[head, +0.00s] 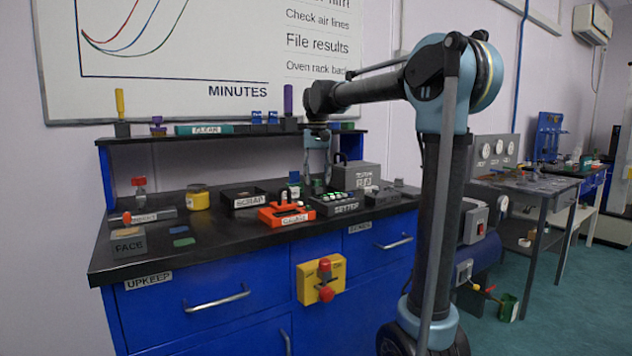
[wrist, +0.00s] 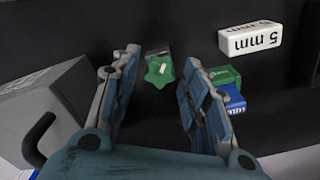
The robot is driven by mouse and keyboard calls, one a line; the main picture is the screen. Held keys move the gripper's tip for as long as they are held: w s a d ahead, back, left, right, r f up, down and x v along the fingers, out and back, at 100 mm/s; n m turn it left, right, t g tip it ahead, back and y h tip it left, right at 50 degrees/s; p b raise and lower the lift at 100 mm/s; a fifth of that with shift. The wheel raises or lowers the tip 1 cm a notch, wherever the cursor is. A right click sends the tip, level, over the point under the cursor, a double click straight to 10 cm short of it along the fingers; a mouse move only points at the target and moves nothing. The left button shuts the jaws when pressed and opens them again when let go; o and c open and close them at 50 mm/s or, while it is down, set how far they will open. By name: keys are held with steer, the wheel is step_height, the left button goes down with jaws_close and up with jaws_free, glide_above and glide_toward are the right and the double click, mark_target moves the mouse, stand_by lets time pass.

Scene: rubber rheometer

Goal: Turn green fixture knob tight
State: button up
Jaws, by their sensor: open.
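The green fixture knob (wrist: 159,71) is a lobed green knob with a pale mark on top. In the wrist view it lies between and just past the fingertips of my gripper (wrist: 160,62), on or beside a small grey part. My gripper is open, with a finger on each side of the knob and a visible gap to both. In the head view my gripper (head: 317,178) points down over the back of the black bench top; I cannot make out the knob there.
A white "5 mm" block (wrist: 251,39), a green block (wrist: 224,76) and a blue block (wrist: 233,101) are right of the fingers. A grey box (wrist: 45,110) stands left. In the head view, an orange tray (head: 283,217) and the "SETTER" box (head: 345,208) are in front.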

steer(key=n, duration=0.5)
steer(key=shift+n, duration=0.4)
steer(key=shift+c, duration=0.6)
steer(key=c, duration=0.8)
steer(key=shift+m, duration=2.3)
steer(key=shift+m, duration=0.3)
steer(key=o, duration=1)
